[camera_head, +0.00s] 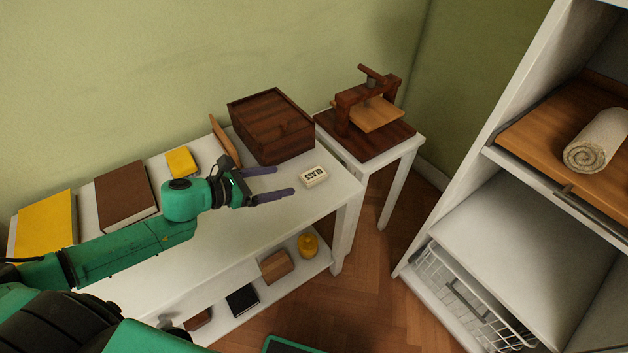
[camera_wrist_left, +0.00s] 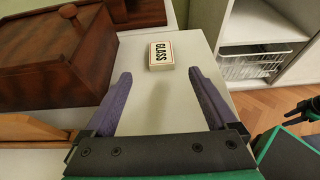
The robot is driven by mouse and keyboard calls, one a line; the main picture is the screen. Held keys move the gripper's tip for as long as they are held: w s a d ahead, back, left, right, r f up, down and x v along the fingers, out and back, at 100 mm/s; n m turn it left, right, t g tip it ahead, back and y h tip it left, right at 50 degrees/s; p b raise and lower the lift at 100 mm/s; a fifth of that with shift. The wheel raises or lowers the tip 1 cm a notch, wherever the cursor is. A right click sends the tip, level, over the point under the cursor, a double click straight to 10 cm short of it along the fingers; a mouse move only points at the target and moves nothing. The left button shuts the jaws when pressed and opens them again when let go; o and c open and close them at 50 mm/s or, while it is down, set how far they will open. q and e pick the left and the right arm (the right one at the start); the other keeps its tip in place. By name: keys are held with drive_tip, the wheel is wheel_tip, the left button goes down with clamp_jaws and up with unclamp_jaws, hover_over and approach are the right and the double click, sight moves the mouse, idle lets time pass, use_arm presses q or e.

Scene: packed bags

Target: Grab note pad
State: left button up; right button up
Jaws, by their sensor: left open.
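My left gripper (camera_head: 284,181) is open and empty above the right end of the white table. In the left wrist view the block (camera_wrist_left: 161,55) lies ahead, between the lines of the open fingers (camera_wrist_left: 160,73). A small yellow pad-like item (camera_head: 181,162) lies at the back of the table, behind my left wrist. I cannot tell for certain which item is the note pad. Part of what looks like my right gripper (camera_wrist_left: 301,112) shows at the wrist view's right edge; its jaws are unclear.
A dark wooden box (camera_head: 271,126) and a leaning wooden board (camera_head: 225,141) stand at the table's back. Brown (camera_head: 127,193) and yellow (camera_head: 46,224) books lie left. A wooden press (camera_head: 368,103) is on a side table. A white shelf (camera_head: 520,220) stands right.

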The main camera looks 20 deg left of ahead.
sight(312, 175)
use_arm(q)
drive_tip(key=x, duration=0.3)
drive_tip(key=shift+w, duration=0.25)
drive_tip(key=x, duration=0.6)
drive_tip(key=shift+s+d+r+p, duration=0.15)
drive_tip(key=shift+d+r+p, duration=0.05)
drive_tip(key=shift+p, duration=0.1)
drive_tip(key=shift+d+f, duration=0.15)
drive_tip(key=shift+f, duration=0.05)
drive_tip(key=c, duration=1.4)
